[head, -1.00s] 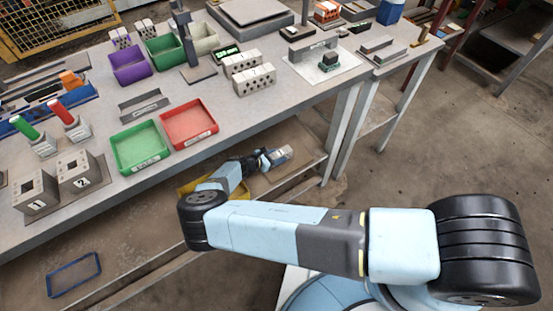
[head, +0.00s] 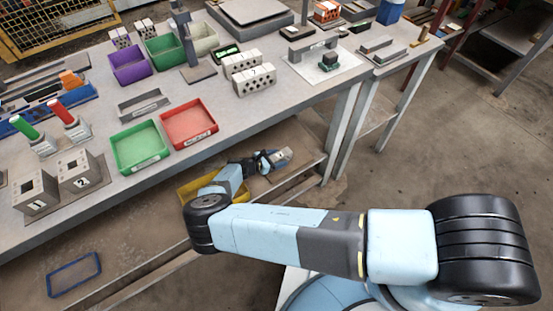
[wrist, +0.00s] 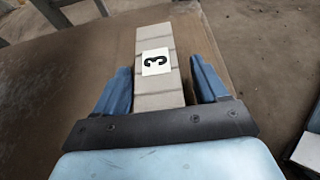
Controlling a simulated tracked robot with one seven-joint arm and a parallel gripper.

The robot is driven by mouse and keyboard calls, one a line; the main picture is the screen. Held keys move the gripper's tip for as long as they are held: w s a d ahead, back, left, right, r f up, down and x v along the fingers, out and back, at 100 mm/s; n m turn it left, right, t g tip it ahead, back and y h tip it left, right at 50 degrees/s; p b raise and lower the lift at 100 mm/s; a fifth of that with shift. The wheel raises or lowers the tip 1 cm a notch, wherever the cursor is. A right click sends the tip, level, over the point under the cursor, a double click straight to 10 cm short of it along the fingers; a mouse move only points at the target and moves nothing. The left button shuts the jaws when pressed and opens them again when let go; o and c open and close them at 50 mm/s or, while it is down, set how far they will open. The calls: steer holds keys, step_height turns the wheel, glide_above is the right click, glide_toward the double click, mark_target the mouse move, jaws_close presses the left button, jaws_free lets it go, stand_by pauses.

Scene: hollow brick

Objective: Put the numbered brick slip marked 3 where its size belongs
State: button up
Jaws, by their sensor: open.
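The grey brick slip marked 3 (wrist: 157,88) lies lengthwise between the fingers of my gripper (wrist: 160,70) in the wrist view. Its white number label faces up, and faint joint lines cross the slip. A finger stands on each side, with a visible gap on at least the right. My gripper (head: 272,161) is open, low over the shelf under the bench in the head view. A green tray (head: 138,147) and a red tray (head: 188,124) sit on the bench top with labels too small to read.
A yellow tray (head: 190,190) sits on the lower shelf, partly behind my arm. The bench edge and legs (head: 340,140) stand close to my gripper. Hollow blocks marked 1 (head: 35,193) and 2 (head: 80,172) stand on the bench. A blue-framed tray (head: 74,275) lies at lower left.

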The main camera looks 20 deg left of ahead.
steer(key=v, duration=1.2)
steer(key=shift+r, duration=0.1)
steer(key=shift+w+d+r, duration=0.1)
